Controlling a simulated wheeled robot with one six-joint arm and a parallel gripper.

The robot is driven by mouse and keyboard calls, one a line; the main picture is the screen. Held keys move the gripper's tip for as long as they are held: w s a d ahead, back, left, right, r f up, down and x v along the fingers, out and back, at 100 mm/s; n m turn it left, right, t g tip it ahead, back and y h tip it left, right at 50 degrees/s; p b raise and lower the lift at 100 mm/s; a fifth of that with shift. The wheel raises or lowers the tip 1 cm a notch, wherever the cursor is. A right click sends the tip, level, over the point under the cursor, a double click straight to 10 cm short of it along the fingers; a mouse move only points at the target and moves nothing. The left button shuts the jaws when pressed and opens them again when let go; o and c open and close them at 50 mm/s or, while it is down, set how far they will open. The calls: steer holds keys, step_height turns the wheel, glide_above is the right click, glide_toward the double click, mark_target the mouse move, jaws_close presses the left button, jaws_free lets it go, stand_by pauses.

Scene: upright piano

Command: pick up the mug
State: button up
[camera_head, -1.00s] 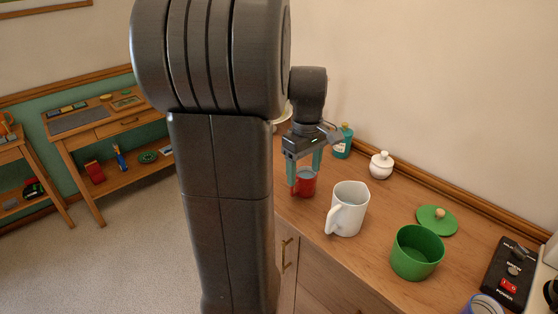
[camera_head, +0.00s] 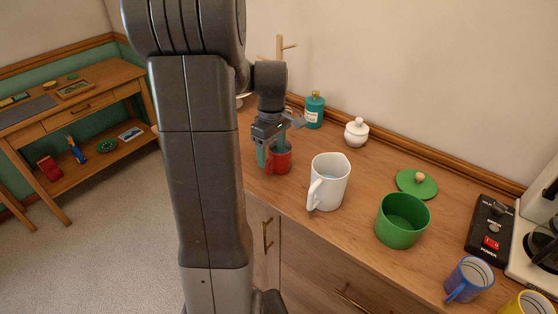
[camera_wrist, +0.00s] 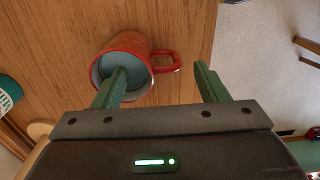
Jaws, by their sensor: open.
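A red mug (camera_head: 281,163) with a grey-blue inside stands on the wooden counter, left of a white pitcher. In the wrist view the mug (camera_wrist: 137,42) shows its open mouth, with its handle (camera_wrist: 166,62) pointing right. My gripper (camera_head: 271,148) is open at the mug. In the wrist view the green fingers of my gripper (camera_wrist: 160,84) are spread: the left one overlaps the mug's mouth, the right one is beyond the handle. I cannot tell whether the left finger is inside the mug or above it. My arm hides part of the counter's left end.
The white pitcher (camera_head: 329,183) stands close to the right of the red mug. Farther right are a green pot (camera_head: 402,222), its lid (camera_head: 417,184), a blue mug (camera_head: 468,279) and a yellow mug (camera_head: 527,305). A teal bottle (camera_head: 314,110) and white jar (camera_head: 356,132) stand behind.

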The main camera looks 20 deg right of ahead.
mark_target(277, 161)
steer(key=f, duration=0.4)
steer(key=shift+a+f, duration=0.3)
steer(key=shift+f, duration=0.1)
jaws_close()
